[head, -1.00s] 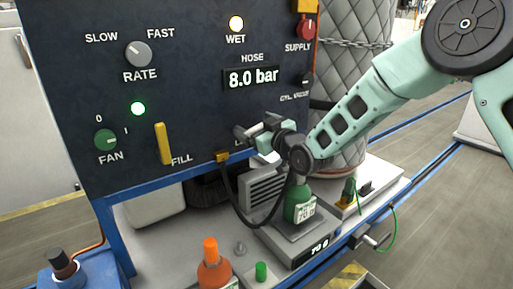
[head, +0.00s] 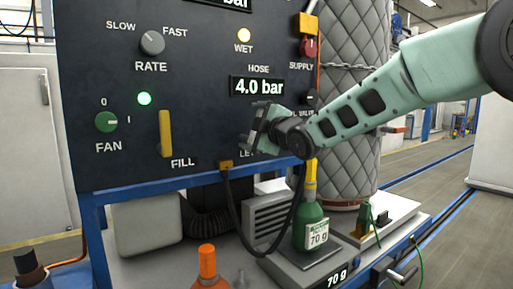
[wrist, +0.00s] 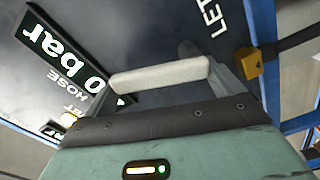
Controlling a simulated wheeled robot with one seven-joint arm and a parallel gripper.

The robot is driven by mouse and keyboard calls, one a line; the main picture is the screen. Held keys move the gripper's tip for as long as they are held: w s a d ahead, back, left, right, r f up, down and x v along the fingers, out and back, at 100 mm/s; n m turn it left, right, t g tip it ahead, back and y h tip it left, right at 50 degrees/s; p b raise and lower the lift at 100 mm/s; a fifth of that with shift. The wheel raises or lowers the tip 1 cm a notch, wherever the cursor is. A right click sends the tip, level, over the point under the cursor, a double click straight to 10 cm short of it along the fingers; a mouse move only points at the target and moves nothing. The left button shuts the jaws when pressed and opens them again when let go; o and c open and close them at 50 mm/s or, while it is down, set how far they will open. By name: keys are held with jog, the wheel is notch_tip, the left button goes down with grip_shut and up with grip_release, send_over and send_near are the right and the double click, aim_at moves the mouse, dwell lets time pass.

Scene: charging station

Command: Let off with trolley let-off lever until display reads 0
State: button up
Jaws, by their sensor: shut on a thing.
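The hose display (head: 258,86) on the dark panel reads 4.0 bar in the head view. It also shows, turned and partly covered, in the wrist view (wrist: 60,50). My gripper (head: 258,134) is at the lower right of the panel, shut on the let-off lever. In the wrist view, a pale grey bar (wrist: 158,76) lies across in front of my gripper, near lettering that begins "LET". My gripper hides most of the lever and its label in the head view.
The yellow fill lever (head: 165,133), rate knob (head: 152,43) and fan knob (head: 106,122) are left of my gripper. A hose (head: 235,210) hangs below it. A green bottle (head: 310,228) stands on a scale reading 70 g. A quilted cylinder (head: 350,110) stands behind my arm.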

jog(key=shift+s+a+f+n+b, duration=0.1)
jog(key=shift+s+a+n+b, duration=0.2)
jog(key=shift+n+b, duration=0.95)
jog(key=shift+s+a+f+n+b, duration=0.15)
jog(key=shift+a+n+b, duration=0.2)
jog(key=shift+n+b, duration=0.9)
jog(key=shift+r+b, duration=0.15)
jog(key=shift+b, duration=0.25)
jog(key=o, duration=1.1)
jog(key=shift+c, duration=0.2)
jog(key=shift+m, duration=0.3)
jog(key=shift+s, duration=0.1)
jog(key=b+v, duration=0.3)
jog(key=v, duration=1.4)
jog(key=shift+d, duration=0.1)
